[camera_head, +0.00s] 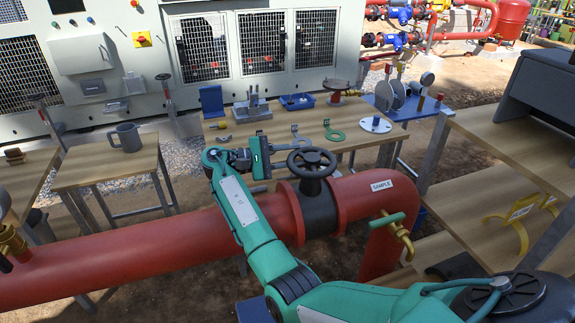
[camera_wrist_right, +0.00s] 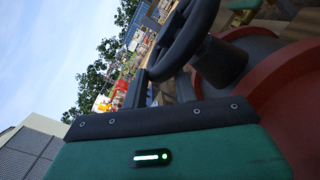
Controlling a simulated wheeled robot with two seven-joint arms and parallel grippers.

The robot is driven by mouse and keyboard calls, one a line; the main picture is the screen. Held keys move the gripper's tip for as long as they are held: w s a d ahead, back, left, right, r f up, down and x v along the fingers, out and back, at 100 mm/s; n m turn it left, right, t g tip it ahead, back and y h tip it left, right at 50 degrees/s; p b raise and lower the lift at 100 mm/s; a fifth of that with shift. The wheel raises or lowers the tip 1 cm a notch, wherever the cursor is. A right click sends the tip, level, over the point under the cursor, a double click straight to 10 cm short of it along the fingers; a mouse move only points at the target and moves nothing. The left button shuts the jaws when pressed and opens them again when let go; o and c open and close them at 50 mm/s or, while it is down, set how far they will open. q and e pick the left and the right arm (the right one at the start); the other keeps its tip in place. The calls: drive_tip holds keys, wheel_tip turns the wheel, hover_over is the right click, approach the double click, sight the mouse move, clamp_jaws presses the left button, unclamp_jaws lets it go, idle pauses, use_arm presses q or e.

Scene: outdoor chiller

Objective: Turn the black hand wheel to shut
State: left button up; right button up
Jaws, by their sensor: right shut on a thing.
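The black hand wheel (camera_head: 312,162) sits flat on top of a black valve body (camera_head: 320,210) in the thick red pipe. My right gripper (camera_head: 287,156) reaches the left side of the wheel and is shut on its rim. In the right wrist view the wheel (camera_wrist_right: 182,42) fills the top centre, with a dark finger beside the rim. The exact contact between fingers and rim is partly hidden. My left gripper is in neither view.
The red pipe (camera_head: 150,260) crosses the front and bends down at the right. A brass tap with a green handle (camera_head: 395,228) is on the bend. A wooden table (camera_head: 270,130) with flanges and tools stands behind the wheel. Wooden shelves (camera_head: 490,180) stand at the right.

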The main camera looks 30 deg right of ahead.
drive_tip(key=shift+w+d+f+m+g+y+b, duration=0.1)
drive_tip(key=shift+d+m+g+y+b, duration=0.3)
drive_tip(key=shift+g+b, duration=0.5)
drive_tip(key=shift+w+d+f+m+g+y+b, duration=0.15)
drive_tip(key=shift+m+g+y+b, duration=0.4)
drive_tip(key=shift+b, duration=0.5)
drive_tip(key=shift+w+d+r+m+g+y+b, duration=0.1)
drive_tip(key=shift+d+m+g+y+b, duration=0.25)
drive_tip(key=shift+m+g+b, duration=0.45)
drive_tip(key=shift+d+m+g+y+b, duration=0.25)
drive_tip(key=shift+m+g+y+b, duration=0.35)
drive_tip(key=shift+b, duration=0.7)
drive_tip(key=shift+r, duration=0.2)
drive_tip(key=o, duration=1)
drive_tip(key=shift+s, duration=0.15)
drive_tip(key=shift+c, duration=0.2)
drive_tip(key=shift+r, duration=0.1)
